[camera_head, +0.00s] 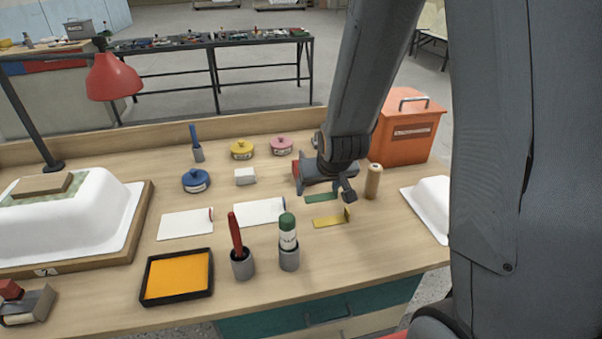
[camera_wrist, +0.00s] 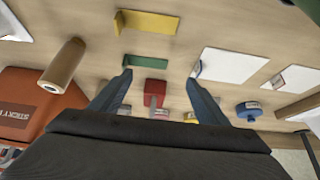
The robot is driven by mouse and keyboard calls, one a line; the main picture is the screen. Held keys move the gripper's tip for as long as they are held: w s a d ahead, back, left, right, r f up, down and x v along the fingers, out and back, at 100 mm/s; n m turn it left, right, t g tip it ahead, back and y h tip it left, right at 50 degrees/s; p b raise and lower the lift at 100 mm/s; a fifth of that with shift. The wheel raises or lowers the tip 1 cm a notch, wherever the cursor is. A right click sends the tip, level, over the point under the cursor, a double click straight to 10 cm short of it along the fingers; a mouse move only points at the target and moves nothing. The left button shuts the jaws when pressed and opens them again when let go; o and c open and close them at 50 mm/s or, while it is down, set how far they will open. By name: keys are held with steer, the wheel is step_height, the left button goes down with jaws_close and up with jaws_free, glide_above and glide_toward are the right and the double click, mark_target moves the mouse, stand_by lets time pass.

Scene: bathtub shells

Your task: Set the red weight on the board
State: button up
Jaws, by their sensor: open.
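The red weight (camera_wrist: 155,87) is a red block with a grey handle-like part. In the wrist view it lies between my two spread fingers, with space on both sides. My gripper (camera_wrist: 158,79) is open and holds nothing. In the head view my gripper (camera_head: 325,187) is low over the right half of the workbench, and only a red edge of the weight (camera_head: 297,171) shows at its left; the rest is hidden. A small brown board (camera_head: 42,184) lies on a greenish patch on top of the white tub shell (camera_head: 95,215) at the far left.
A wooden bottle (camera_head: 373,181) and orange bin (camera_head: 410,130) stand right of my gripper. Green (camera_head: 320,198) and yellow (camera_head: 330,220) angled pieces lie in front. A red lamp (camera_head: 113,77) overhangs the back left.

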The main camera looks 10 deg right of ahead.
mark_target(302, 154)
steer(key=w+f+t, duration=0.1)
steer(key=w+t, duration=0.1)
steer(key=w, duration=0.2)
steer(key=w+f+t, duration=0.2)
steer(key=w, duration=0.3)
steer(key=w+f+t+b, duration=0.1)
steer(key=w+f+t, duration=0.1)
steer(key=w, duration=0.2)
steer(key=shift+w+a, duration=0.2)
steer(key=shift+w, duration=0.05)
steer(key=shift+w+f+t, duration=0.1)
steer(key=shift+w+t, duration=0.3)
steer(key=shift+t, duration=0.1)
steer(key=shift+d+p+x, duration=0.15)
steer(key=shift+p+x, duration=0.4)
steer(key=shift+x, duration=1.4)
steer(key=shift+d+p+x, duration=0.1)
steer(key=shift+p+x, duration=0.45)
steer(key=shift+x, duration=1.35)
jaws_close()
steer(key=shift+w+r, duration=0.15)
steer(key=shift+r, duration=0.05)
